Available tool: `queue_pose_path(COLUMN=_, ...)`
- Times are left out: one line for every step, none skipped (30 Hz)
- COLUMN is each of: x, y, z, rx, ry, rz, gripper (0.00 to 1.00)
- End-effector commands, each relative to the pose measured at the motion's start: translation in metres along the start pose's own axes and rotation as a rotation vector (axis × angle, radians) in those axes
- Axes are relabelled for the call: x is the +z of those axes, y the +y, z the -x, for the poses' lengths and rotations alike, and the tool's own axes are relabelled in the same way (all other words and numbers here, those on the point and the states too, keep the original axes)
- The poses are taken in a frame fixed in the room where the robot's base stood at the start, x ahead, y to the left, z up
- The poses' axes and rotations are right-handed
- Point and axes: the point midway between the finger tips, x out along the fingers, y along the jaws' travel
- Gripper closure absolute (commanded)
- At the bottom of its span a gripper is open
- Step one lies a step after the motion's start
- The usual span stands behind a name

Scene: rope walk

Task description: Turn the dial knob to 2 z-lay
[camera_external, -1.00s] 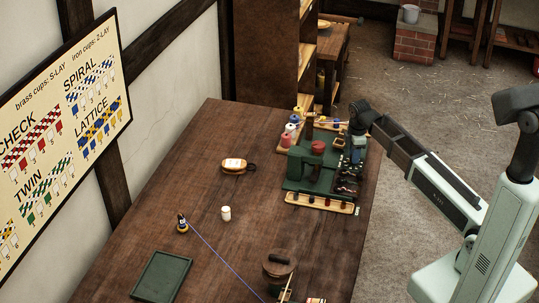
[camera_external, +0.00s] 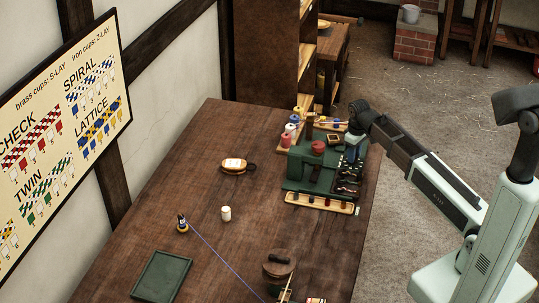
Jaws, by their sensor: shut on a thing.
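My gripper (camera_external: 352,153) points down at the right part of the green machine (camera_external: 300,172), at the far right of the table. It is shut on a small part there, which I take to be the dial knob. The fingers and the arm hide most of the knob, and its pointer and marks are too small to read. A small square pale-framed plate (camera_external: 334,138) shows on the machine just left of my gripper. A round red part (camera_external: 318,147) sits on top of the machine.
Several coloured spools (camera_external: 290,128) stand behind the machine. A wooden tray (camera_external: 318,203) with dark pieces lies in front of it. Dark cups sit at its right side. A white cup (camera_external: 225,213), a green tray (camera_external: 162,275) and a blue cord (camera_external: 225,257) lie on the open table.

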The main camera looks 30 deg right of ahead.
Motion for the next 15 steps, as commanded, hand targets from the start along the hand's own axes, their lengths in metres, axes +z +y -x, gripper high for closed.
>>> queue_pose_path(x=-0.0005, y=-0.0001, z=-0.0001, rx=0.000, ry=0.000, rz=-0.042, gripper=0.97)
queue_pose_path(x=-0.0005, y=-0.0001, z=-0.0001, rx=0.000, ry=0.000, rz=-0.070, gripper=0.97)
queue_pose_path(x=-0.0005, y=-0.0001, z=-0.0002, rx=-0.001, ry=-0.001, rz=-0.106, gripper=0.97)
queue_pose_path(x=-0.0005, y=0.0000, z=-0.0002, rx=-0.001, ry=-0.001, rz=-0.132, gripper=0.97)
queue_pose_path(x=-0.0006, y=0.0000, z=-0.0001, rx=-0.001, ry=-0.002, rz=-0.158, gripper=0.97)
queue_pose_path(x=-0.0006, y=0.0001, z=-0.0002, rx=-0.001, ry=-0.002, rz=-0.192, gripper=0.97)
queue_pose_path(x=-0.0006, y=0.0001, z=-0.0002, rx=-0.001, ry=-0.002, rz=-0.216, gripper=0.97)
queue_pose_path(x=-0.0006, y=0.0001, z=-0.0002, rx=-0.001, ry=-0.003, rz=-0.239, gripper=0.97)
queue_pose_path(x=-0.0005, y=0.0001, z=-0.0002, rx=-0.001, ry=-0.003, rz=-0.268, gripper=0.97)
queue_pose_path(x=-0.0005, y=0.0002, z=-0.0002, rx=-0.001, ry=-0.004, rz=-0.290, gripper=0.97)
queue_pose_path(x=-0.0006, y=0.0002, z=-0.0002, rx=-0.001, ry=-0.004, rz=-0.311, gripper=0.97)
queue_pose_path(x=-0.0006, y=0.0003, z=-0.0002, rx=-0.001, ry=-0.004, rz=-0.336, gripper=0.97)
queue_pose_path(x=-0.0005, y=0.0003, z=-0.0002, rx=-0.001, ry=-0.004, rz=-0.354, gripper=0.97)
queue_pose_path(x=-0.0006, y=0.0003, z=-0.0002, rx=-0.001, ry=-0.005, rz=-0.371, gripper=0.97)
queue_pose_path(x=-0.0005, y=0.0003, z=-0.0002, rx=-0.001, ry=-0.005, rz=-0.392, gripper=0.97)
